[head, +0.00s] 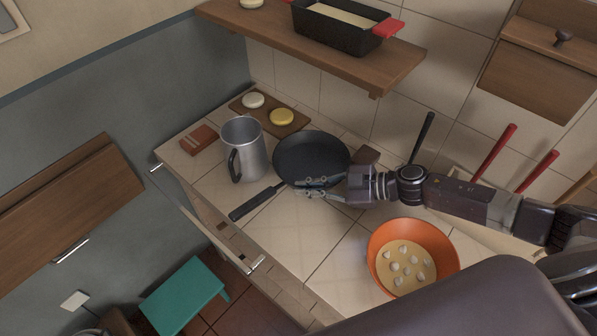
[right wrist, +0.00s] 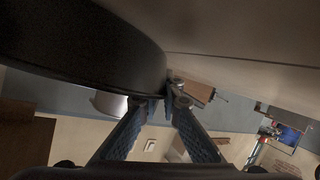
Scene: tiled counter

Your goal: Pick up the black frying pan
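The black frying pan (head: 310,153) lies on the tiled counter, its handle (head: 257,202) pointing to the lower left. My right gripper (head: 306,187) reaches in from the right at the pan's near rim. One finger is on the inner side of the rim and the other outside it. In the right wrist view, the pan's dark side (right wrist: 80,55) fills the upper left, and its edge meets the close-set fingertips (right wrist: 164,103). The gripper looks shut on the rim; the exact contact is partly hidden. The pan looks flat on the counter. My left gripper is not in view.
A metal mug (head: 246,150) stands close to the pan's left. A board (head: 268,119) with two round items lies behind it. An orange bowl (head: 376,243) stands at the near right. A wall shelf (head: 270,32) holds a black baking dish (head: 342,35). The counter's front edge is near the handle.

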